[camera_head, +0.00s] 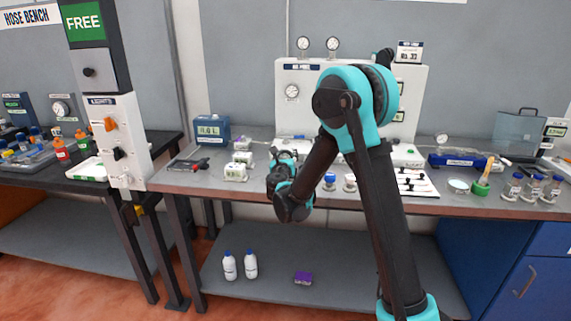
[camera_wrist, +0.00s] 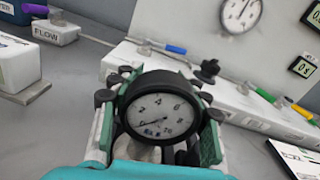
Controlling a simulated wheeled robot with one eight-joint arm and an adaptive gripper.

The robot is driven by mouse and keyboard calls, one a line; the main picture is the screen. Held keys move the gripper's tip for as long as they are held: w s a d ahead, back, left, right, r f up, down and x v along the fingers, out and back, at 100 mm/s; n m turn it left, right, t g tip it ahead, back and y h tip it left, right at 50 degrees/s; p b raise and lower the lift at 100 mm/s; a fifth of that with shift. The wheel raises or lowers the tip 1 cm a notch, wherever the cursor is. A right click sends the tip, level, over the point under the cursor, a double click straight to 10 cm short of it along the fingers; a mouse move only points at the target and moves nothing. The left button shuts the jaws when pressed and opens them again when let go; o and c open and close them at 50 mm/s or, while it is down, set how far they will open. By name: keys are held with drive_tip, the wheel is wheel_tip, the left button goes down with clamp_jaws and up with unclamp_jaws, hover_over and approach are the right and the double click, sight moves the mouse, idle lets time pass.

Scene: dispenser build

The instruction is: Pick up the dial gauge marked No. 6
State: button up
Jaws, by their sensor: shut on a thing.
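A round dial gauge (camera_wrist: 160,108) with a black rim and a pale face sits between the fingers of my gripper (camera_wrist: 165,125) in the wrist view. The gripper is shut on it, one finger at each side. Its face points at the wrist camera; the small marking low on the face is too blurred to read.
A white panel (camera_head: 300,115) with several gauges stands at the back of the bench. White blocks (camera_head: 236,171) stand to the gripper's left, one labelled FLOW (camera_wrist: 55,32). Jars (camera_head: 513,186) stand at the right. Bare bench (camera_wrist: 85,130) lies left of the gripper.

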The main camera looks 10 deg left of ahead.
drive_tip(key=shift+c, duration=1.4)
clamp_jaws()
drive_tip(key=shift+r, duration=0.15)
